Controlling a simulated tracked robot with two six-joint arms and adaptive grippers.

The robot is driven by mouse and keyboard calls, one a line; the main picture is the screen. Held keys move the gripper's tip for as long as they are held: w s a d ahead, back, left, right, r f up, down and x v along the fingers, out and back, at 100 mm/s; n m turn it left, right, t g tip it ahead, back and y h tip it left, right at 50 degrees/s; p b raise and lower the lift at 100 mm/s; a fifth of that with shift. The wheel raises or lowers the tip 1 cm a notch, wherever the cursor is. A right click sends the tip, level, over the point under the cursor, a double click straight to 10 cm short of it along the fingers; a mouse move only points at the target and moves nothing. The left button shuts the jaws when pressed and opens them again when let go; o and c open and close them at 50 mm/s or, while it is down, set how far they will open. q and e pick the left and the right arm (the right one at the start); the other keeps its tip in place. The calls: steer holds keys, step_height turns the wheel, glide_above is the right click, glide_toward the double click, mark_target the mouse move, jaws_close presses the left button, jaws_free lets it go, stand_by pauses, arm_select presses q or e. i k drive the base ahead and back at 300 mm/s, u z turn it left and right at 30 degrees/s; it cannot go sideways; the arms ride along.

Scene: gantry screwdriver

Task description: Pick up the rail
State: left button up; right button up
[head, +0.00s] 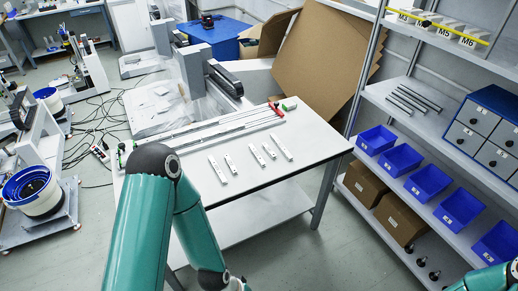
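A long, thin silver rail assembly (222,128) lies along the back of the white table (262,180), running from the left edge towards the back right corner. A red piece sits near its right end, with a green piece beyond it, and green also shows at its left end. I cannot tell whether it is one rail or several parallel ones. Several short pale bars with dark holes (222,170) lie apart in front of it. My teal left arm covers the table's left front part.
A shelf rack (436,134) at the right holds dark rods (412,96), blue bins (430,182), a drawer cabinet (489,128) and a yellow bar (432,24). Large cardboard sheets (318,60) lean behind the table. The table's right front part is bare.

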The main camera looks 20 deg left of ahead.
mark_target(273, 155)
steer(key=i, duration=0.9)
